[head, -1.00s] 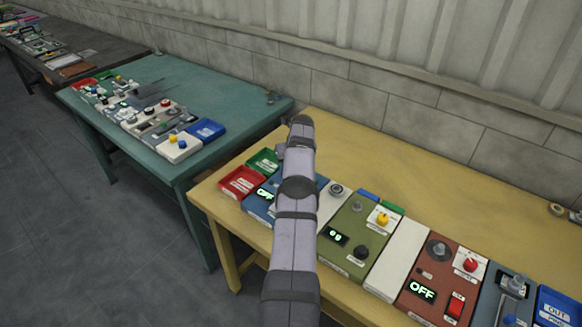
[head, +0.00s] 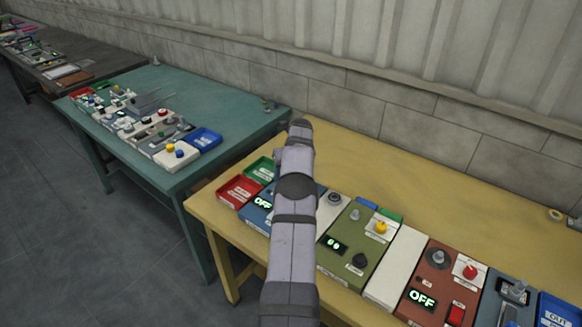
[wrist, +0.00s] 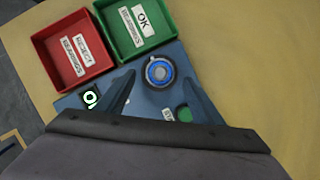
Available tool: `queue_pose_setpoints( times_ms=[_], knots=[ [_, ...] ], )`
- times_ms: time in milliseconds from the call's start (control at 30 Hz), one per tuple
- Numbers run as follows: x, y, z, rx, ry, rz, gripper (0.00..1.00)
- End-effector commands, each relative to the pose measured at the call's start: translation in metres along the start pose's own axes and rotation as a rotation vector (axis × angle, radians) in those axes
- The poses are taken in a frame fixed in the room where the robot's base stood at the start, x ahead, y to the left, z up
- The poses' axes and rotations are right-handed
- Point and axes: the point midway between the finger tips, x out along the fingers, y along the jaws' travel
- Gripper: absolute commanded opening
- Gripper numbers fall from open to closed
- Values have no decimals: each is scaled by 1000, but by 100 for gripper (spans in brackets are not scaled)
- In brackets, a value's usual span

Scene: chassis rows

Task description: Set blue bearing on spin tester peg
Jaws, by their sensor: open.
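In the wrist view, a round blue ring with a grey rim and grey centre, which looks like the blue bearing (wrist: 158,70), sits on a blue panel (wrist: 150,101). Whether it is around a peg there I cannot tell. My gripper (wrist: 158,84) is open, its two dark fingers apart on either side of the ring, with nothing visibly held. In the head view my arm hides the gripper and the ring. The blue panel (head: 254,216) shows there beside my arm with an "OFF" display. A red-brown panel (head: 432,278) also reads "OFF" and carries a grey upright fitting (head: 438,257).
A red "REJECT" tray (wrist: 50,45) and a green "OK" tray (wrist: 165,17) adjoin the blue panel. An olive panel (head: 345,268) and white panel (head: 396,266) stand to its right. A teal table (head: 215,102) stands left.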

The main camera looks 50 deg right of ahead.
Motion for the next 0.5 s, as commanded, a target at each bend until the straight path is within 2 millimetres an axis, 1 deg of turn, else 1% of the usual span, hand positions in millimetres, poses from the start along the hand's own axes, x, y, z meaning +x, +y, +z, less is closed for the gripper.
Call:
queue_pose_setpoints(
  times_ms=[300,500],
  knots=[
    [-33,0,0,-1,-3,-1,61],
    [-48,0,0,-1,-2,-1,61]
  ],
)
